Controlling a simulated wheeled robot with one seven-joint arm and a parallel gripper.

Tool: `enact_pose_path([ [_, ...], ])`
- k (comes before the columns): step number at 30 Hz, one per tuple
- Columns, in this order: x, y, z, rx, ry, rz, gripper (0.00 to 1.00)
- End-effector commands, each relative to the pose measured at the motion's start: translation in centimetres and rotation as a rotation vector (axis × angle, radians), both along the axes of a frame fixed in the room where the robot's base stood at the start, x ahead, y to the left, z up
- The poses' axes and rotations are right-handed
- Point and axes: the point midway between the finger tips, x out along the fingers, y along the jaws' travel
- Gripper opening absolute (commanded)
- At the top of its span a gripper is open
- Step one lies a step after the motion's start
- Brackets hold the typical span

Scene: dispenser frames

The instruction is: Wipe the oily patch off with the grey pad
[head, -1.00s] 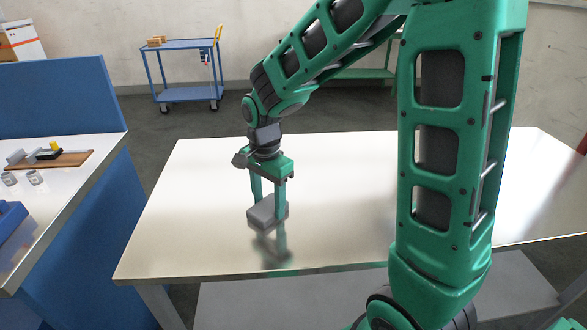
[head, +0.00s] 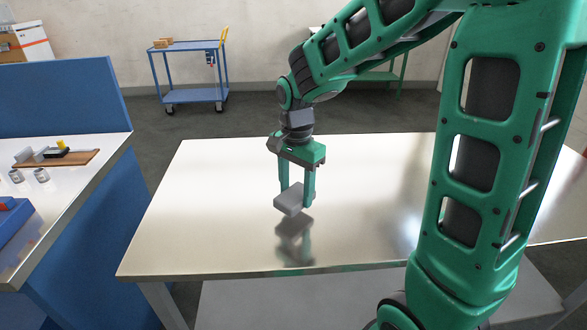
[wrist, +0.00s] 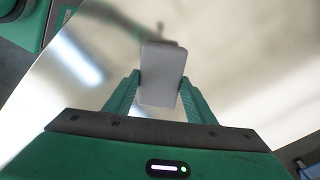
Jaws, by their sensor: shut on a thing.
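The grey pad (head: 291,199) is a small flat block, held a little above the shiny metal table (head: 215,220), with its dark reflection below it. My green gripper (head: 297,193) is shut on the pad, one finger on each side. In the wrist view the pad (wrist: 161,75) sits between the two green fingers (wrist: 160,90). I cannot make out an oily patch; glare and reflections cover the tabletop in both views.
A second bench with a blue side panel (head: 85,225) stands at the left, bearing a wooden board (head: 80,159), small metal cups and a blue bin (head: 12,228). A blue cart (head: 190,95) stands behind. The tabletop around the pad looks clear.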

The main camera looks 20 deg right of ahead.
Motion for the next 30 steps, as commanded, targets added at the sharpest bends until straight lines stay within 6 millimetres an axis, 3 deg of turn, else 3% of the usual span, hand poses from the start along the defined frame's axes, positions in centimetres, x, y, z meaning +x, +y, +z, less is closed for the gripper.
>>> enact_pose_path([
  [15, 0.1, -0.3, 4.5, 0.000, -0.002, -0.005, 0.29],
  [30, 0.0, -0.6, 4.8, 0.000, -0.001, -0.011, 0.29],
])
